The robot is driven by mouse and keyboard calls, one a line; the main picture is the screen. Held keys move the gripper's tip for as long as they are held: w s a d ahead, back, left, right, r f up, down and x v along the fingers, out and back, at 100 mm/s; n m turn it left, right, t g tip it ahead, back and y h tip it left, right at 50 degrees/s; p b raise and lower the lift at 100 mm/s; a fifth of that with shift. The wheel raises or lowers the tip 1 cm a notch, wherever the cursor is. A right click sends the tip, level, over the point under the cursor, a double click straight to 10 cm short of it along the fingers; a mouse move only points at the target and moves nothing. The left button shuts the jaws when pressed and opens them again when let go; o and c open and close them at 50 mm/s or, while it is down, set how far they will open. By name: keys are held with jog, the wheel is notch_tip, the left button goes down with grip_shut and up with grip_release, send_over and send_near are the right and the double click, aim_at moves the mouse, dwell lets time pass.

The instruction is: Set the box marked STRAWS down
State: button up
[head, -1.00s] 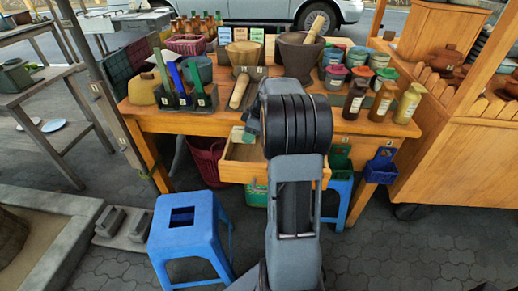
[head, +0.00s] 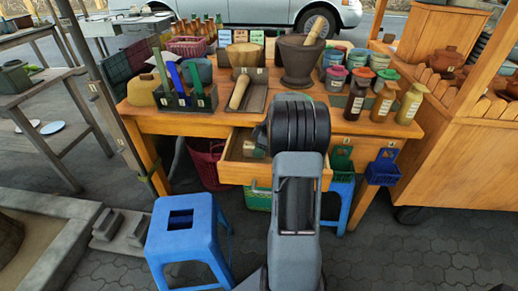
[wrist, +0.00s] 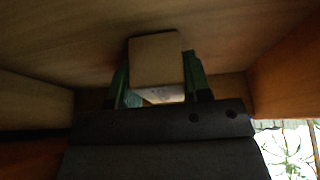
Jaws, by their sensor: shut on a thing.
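The box (wrist: 155,60) shows in the wrist view as a plain tan face with a pale, faintly marked side below it. I cannot read the word STRAWS. My gripper (wrist: 157,78) has its green fingers on either side of the box and is shut on it. In the head view my arm hides most of the gripper, and a small tan part of the box (head: 251,149) shows inside the open wooden drawer (head: 232,173). Whether the box touches the drawer floor cannot be told.
The drawer's walls are close around my gripper. The wooden table (head: 160,123) above holds a mortar (head: 297,62), jars, bottles and a caddy. A blue stool (head: 187,225) stands at the front left. A blue basket (head: 382,170) hangs at the right.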

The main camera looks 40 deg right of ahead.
jog(key=shift+f, duration=0.1)
jog(key=o, duration=1)
